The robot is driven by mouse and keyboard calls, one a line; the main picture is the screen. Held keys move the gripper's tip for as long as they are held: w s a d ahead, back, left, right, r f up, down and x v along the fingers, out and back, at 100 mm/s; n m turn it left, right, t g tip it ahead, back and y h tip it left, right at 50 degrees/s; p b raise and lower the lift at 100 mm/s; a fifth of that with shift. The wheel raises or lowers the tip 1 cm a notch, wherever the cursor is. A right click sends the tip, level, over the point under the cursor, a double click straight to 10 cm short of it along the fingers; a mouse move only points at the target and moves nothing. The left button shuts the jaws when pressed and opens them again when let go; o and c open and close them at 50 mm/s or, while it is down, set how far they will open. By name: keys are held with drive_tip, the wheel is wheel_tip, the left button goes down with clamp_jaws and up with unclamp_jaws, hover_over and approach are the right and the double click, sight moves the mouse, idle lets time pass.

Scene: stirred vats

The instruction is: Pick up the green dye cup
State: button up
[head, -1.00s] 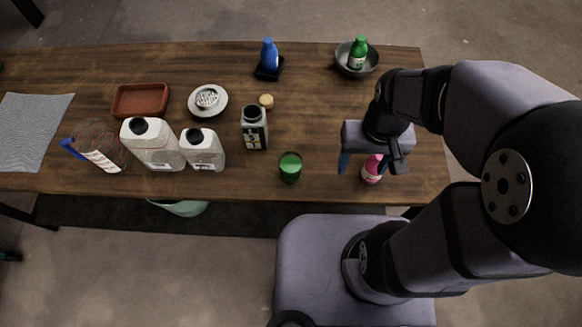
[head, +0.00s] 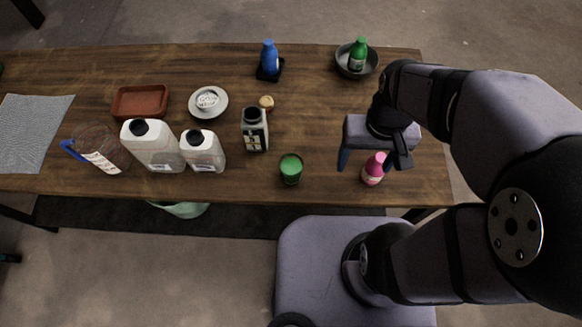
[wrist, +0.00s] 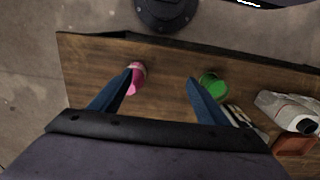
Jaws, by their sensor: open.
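The green dye cup (head: 291,169) stands upright on the wooden table near its front edge, right of the middle. In the wrist view the green cup (wrist: 213,86) is just beyond the right-hand finger. My gripper (head: 366,163) is open and empty, above the table to the right of the cup. In the wrist view my gripper (wrist: 160,80) shows its two blue fingers spread apart. A pink bottle (head: 373,170) stands by the gripper, partly hidden by it in the head view; in the wrist view it overlaps the left finger's tip.
A grey-black bottle (head: 254,131) stands left of and behind the cup. Two white jugs (head: 153,148) (head: 203,152) and a clear pitcher (head: 98,150) stand further left. The table (head: 325,125) is clear between cup and gripper.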

wheel_tip(320, 180, up, 3)
drive_tip(key=n+t+h+b, duration=1.2)
drive_tip(key=n+t, duration=0.2)
drive_tip(key=n, duration=1.4)
hover_over(283, 175)
drive_tip(key=shift+g, duration=0.3)
drive_tip(key=f, duration=1.7)
drive_tip(key=shift+s+a+f+p, duration=0.15)
drive_tip(key=shift+a+f+p, duration=0.05)
drive_tip(key=shift+p, duration=0.2)
drive_tip(key=shift+r+p+x, duration=0.2)
drive_tip(key=shift+p+x, duration=0.8)
drive_tip(key=shift+x, duration=2.1)
drive_tip(key=shift+w+d+f, duration=0.1)
drive_tip(key=shift+w+d, duration=0.3)
drive_tip(key=shift+d, duration=0.05)
